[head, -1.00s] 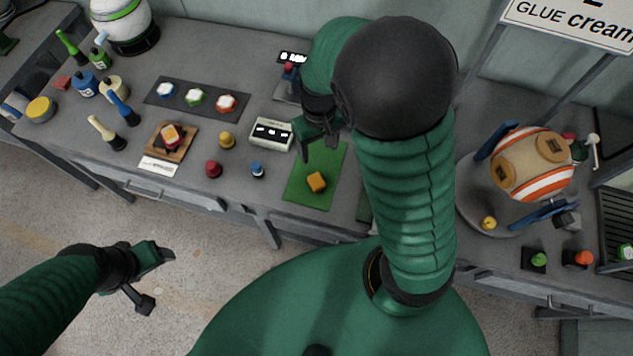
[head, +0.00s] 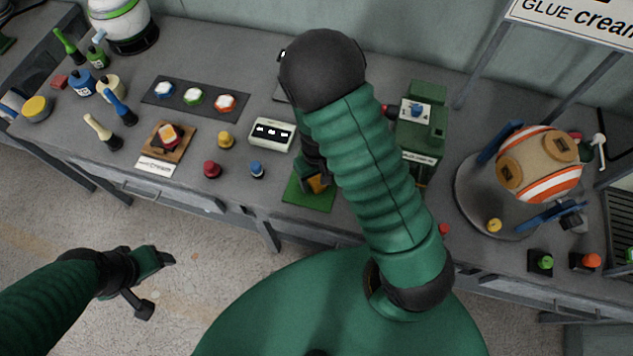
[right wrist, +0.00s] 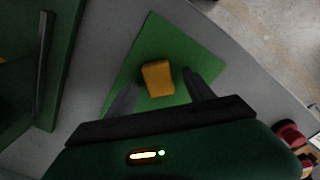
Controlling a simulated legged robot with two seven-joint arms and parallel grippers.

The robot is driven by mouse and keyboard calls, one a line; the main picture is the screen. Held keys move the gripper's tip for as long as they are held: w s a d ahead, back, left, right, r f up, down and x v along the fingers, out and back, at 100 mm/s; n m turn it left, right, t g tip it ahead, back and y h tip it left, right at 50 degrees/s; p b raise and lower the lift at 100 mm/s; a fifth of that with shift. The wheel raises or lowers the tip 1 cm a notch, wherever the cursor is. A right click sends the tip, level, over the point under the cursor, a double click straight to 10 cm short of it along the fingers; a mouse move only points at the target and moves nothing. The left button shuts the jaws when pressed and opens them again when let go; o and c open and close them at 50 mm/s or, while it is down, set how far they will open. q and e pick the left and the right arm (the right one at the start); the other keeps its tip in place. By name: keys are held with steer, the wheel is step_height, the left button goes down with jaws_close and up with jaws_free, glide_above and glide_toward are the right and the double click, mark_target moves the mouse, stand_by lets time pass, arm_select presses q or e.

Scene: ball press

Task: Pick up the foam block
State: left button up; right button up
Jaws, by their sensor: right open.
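The orange-yellow foam block (right wrist: 158,78) lies on a green mat (right wrist: 197,48) in the right wrist view. My right gripper (right wrist: 160,84) is open, with one dark finger on each side of the block. I cannot tell whether the fingers touch it. In the head view the block (head: 317,184) is mostly hidden by my right arm, and the mat (head: 306,200) shows below it. My left gripper (head: 160,282) hangs open and empty over the floor in front of the table.
A green machine (head: 421,160) stands right of my right arm. A striped barrel (head: 540,165) stands on a round base at the right.

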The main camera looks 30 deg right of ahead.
mark_target(317, 180)
steer(key=shift+d, duration=0.1)
steer(key=c, duration=0.7)
jaws_close()
steer(key=shift+r, duration=0.15)
steer(key=shift+r, duration=0.2)
step_height(317, 180, up, 3)
steer(key=shift+r+p, duration=0.15)
steer(key=shift+p, duration=0.15)
steer(key=s, duration=0.2)
steer(key=s+a+b, duration=0.1)
steer(key=s, duration=0.2)
steer(key=s+a, duration=0.1)
steer(key=s, duration=0.1)
steer(key=shift+s+a+r, duration=0.1)
steer(key=shift+s+r, duration=0.05)
steer(key=shift+s, duration=0.2)
steer(key=s+a+p, duration=0.2)
steer(key=s+p, duration=0.5)
steer(key=p, duration=0.7)
steer(key=shift+s+r+p, duration=0.35)
steer(key=shift+s+r, duration=0.05)
